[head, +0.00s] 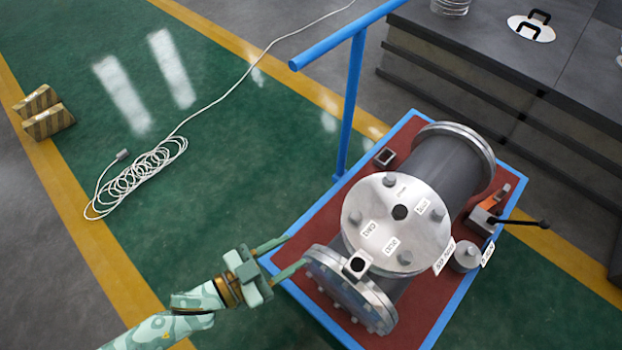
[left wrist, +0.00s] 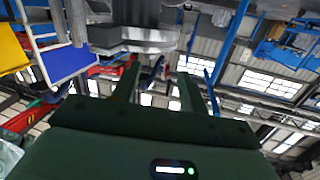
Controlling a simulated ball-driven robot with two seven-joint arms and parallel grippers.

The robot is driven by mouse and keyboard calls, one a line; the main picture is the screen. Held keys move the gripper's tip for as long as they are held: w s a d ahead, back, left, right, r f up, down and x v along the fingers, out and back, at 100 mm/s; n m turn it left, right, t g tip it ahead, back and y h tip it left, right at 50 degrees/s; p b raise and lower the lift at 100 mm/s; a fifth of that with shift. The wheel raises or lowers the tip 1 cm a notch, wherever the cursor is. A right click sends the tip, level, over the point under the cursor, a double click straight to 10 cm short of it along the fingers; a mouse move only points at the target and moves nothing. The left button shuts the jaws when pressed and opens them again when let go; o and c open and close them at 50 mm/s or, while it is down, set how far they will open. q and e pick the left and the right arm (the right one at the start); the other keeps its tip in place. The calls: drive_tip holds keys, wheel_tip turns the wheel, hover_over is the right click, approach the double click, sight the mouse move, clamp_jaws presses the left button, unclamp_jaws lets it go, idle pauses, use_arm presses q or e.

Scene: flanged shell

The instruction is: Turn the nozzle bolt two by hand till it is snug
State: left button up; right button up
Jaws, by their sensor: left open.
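The grey flanged shell (head: 425,172) lies on a red-topped cart (head: 322,292). My left gripper (head: 298,250) is open and empty, left of the nozzle and beside the end flange (head: 345,285). In the left wrist view, a grey flange (left wrist: 135,42) is beyond its spread fingers. My right gripper is out of view.
A blue handrail (head: 354,100) rises at the cart's back left. A white cable coil (head: 140,172) lies on clear green floor.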

use_arm(q)
wheel_tip(320, 180, up, 2)
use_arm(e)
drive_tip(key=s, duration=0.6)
use_arm(q)
drive_tip(key=h+b, duration=0.1)
drive_tip(key=b, duration=0.1)
approach(350, 220)
drive_tip(key=d, duration=0.2)
drive_tip(key=shift+n, duration=0.3)
drive_tip(key=b+x, duration=0.1)
drive_tip(key=x, duration=0.2)
drive_tip(key=b+x, duration=0.2)
drive_tip(key=x, duration=0.2)
drive_tip(key=shift+w+r, duration=0.15)
drive_tip(key=shift+w, duration=0.4)
drive_tip(key=shift+x, duration=0.8)
drive_tip(key=shift+w+d+r+b, duration=0.1)
drive_tip(key=shift+d+r+b, duration=0.1)
drive_tip(key=shift+d+b, duration=0.1)
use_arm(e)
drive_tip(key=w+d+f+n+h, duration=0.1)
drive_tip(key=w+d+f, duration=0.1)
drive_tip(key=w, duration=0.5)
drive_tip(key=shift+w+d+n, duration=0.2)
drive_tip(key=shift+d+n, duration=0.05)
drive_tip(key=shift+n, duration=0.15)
use_arm(q)
drive_tip(key=shift+a, duration=0.1)
clamp_jaws()
